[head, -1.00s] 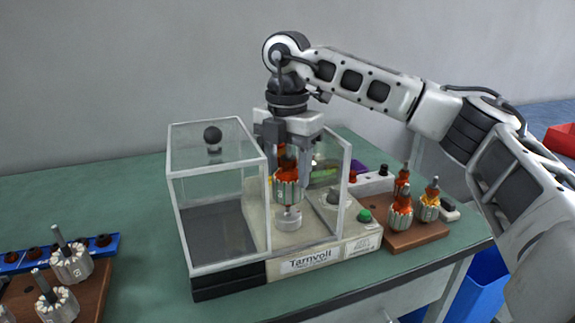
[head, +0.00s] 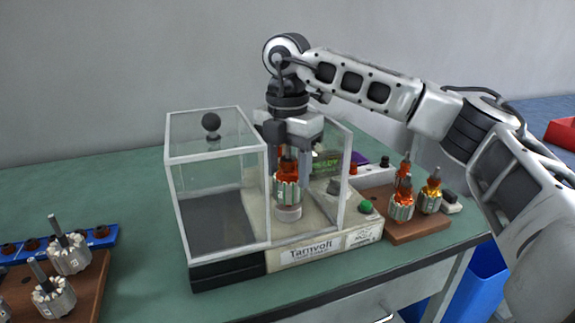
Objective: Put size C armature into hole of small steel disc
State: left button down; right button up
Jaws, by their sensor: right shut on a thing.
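My right gripper (head: 288,150) points straight down inside the open right part of the Tarnvoli machine and is shut on an armature (head: 287,184) with orange windings and a silver core. The armature is upright, and its lower end is at the small steel disc (head: 288,213) on the machine's bed. The disc's hole is hidden beneath the armature, so I cannot tell how deep its shaft is. A letter on the core is too small to read. My left gripper is not in view.
A clear box (head: 212,180) with a black knob forms the machine's left part. A clear panel (head: 331,190) stands close right of the gripper. A brown board (head: 415,229) with several wound armatures lies to the right. Bare armatures (head: 68,256) stand at the left on another board.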

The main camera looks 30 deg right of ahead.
aim_at(287, 147)
dwell(0.3)
jog(key=o, duration=1.5)
jog(key=shift+r, duration=0.15)
jog(key=shift+r+p, duration=2)
jog(key=shift+r, duration=0.15)
